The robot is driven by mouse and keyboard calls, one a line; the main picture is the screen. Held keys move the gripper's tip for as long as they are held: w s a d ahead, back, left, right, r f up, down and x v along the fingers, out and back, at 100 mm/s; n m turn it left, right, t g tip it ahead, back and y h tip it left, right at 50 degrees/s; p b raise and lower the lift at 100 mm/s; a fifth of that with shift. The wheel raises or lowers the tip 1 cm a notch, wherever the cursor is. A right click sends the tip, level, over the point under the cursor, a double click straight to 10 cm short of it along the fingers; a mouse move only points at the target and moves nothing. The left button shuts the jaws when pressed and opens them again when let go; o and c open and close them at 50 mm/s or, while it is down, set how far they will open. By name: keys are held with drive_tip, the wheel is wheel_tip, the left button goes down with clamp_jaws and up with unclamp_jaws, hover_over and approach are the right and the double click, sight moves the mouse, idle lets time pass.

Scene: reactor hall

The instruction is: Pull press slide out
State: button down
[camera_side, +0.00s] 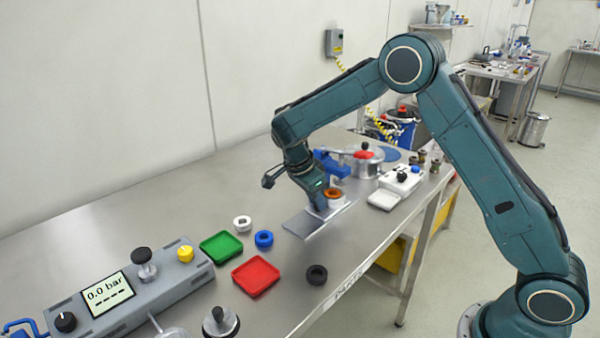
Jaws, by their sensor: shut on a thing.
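The press slide (303,226) is a flat grey metal plate on the steel table, in the middle of the side view. Its front part lies in the open, to the left of and nearer than the blue press (330,163). An orange-brown ring (334,192) shows just behind my gripper, by the press. My gripper (318,210) points down at the slide and is shut on it. The exact part between the fingers is too small and partly hidden to make out. My wrist hides part of the press.
A green tray (221,247), a red tray (256,276), a white ring (242,223), a blue ring (264,239) and a black ring (317,274) lie left and front. A grey control box (125,290) stands far left. A white device (398,187) and a metal pot (366,167) stand right.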

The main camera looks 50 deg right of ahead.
drive_tip(key=a, duration=0.7)
drive_tip(key=shift+a, duration=0.3)
drive_tip(key=c, duration=1.3)
unclamp_jaws()
drive_tip(key=shift+a, duration=0.1)
drive_tip(key=shift+o, duration=0.5)
drive_tip(key=shift+r, duration=0.1)
drive_tip(key=v, duration=1.1)
drive_tip(key=shift+r, duration=0.3)
drive_tip(key=shift+a+r, duration=0.1)
drive_tip(key=shift+a, duration=0.1)
drive_tip(key=shift+d+r, duration=0.1)
